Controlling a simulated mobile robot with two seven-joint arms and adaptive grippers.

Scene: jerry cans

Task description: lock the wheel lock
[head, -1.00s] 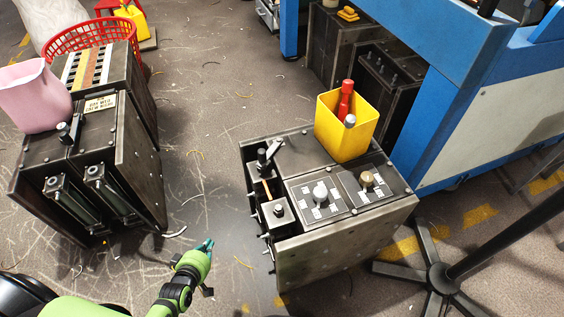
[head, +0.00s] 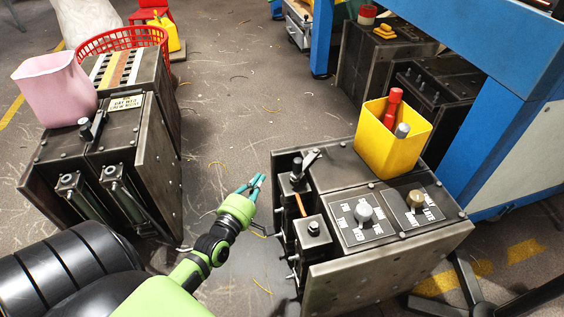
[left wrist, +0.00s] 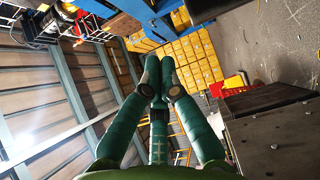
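No part is readable as a wheel lock. The dark metal control box (head: 390,262) stands right of centre in the head view. A small lever (head: 308,160) sits at its back left corner, and short pegs stick out from its left side. My left gripper (head: 254,186) has teal fingers, somewhat parted and empty, just left of the box's pegs, apparently not touching. In the left wrist view the fingers (left wrist: 160,75) converge with nothing visible between them. The box's dark side shows at right there (left wrist: 280,140). My right gripper is not in view.
A yellow bin (head: 390,145) with red and grey-topped items stands on the box. A blue machine frame (head: 500,120) is at right.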

